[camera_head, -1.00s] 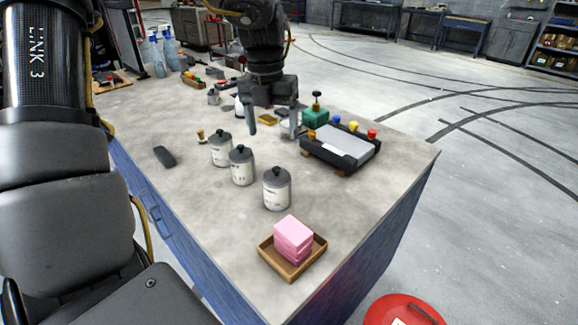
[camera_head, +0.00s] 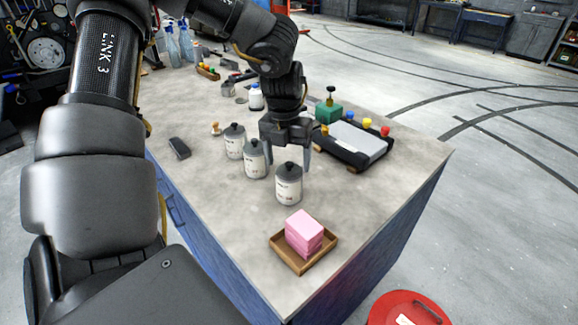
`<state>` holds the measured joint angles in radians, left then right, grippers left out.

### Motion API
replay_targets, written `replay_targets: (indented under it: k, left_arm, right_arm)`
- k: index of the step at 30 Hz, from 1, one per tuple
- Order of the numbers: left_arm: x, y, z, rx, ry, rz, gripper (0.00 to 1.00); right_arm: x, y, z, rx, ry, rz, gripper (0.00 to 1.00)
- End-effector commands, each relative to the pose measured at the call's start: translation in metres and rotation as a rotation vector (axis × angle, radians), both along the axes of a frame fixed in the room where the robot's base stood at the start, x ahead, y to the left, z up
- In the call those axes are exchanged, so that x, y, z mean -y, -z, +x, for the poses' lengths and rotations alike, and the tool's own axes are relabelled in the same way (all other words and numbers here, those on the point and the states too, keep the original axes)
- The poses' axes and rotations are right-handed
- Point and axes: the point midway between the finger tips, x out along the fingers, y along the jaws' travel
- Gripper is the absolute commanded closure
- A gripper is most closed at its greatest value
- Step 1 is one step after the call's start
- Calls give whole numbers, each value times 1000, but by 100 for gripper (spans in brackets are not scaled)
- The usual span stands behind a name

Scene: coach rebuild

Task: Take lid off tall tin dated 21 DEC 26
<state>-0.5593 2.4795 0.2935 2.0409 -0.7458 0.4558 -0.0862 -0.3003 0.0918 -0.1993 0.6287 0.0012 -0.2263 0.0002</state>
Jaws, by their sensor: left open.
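Three grey tins with dark knobbed lids and pale labels stand in a slanting row on the bench: the far tin (camera_head: 235,145), the middle tin (camera_head: 255,163) and the near tin (camera_head: 288,189). All three lids are on. The print on the labels is too small to read, so I cannot tell which tin bears the date. My left gripper (camera_head: 288,161) is open and empty, fingers pointing down, just behind the near tin's lid. Its left finger overlaps the middle tin's right side in the picture; I cannot tell whether they touch. My right gripper is not in view.
A wooden tray (camera_head: 279,257) with pink blocks (camera_head: 304,232) lies near the bench's front corner. A black tray-like device (camera_head: 348,147) with coloured knobs stands to the right. A dark handheld object (camera_head: 179,148) lies left. Bare bench (camera_head: 215,195) lies left of the tins.

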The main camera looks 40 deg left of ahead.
Motion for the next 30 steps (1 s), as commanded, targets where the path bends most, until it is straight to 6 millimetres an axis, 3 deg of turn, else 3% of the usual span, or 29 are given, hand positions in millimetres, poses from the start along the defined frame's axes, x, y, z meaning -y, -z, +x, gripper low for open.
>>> replay_targets:
  k: [10, 21, 30]
  left_arm:
    - [1, 10, 0, 2, 0, -1, 25]
    - [1, 10, 0, 1, 0, -1, 69]
    - [1, 6, 1, 3, 0, 0, 69]
  right_arm:
    - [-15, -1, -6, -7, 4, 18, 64]
    - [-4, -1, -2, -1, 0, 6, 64]
    - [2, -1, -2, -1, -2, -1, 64]
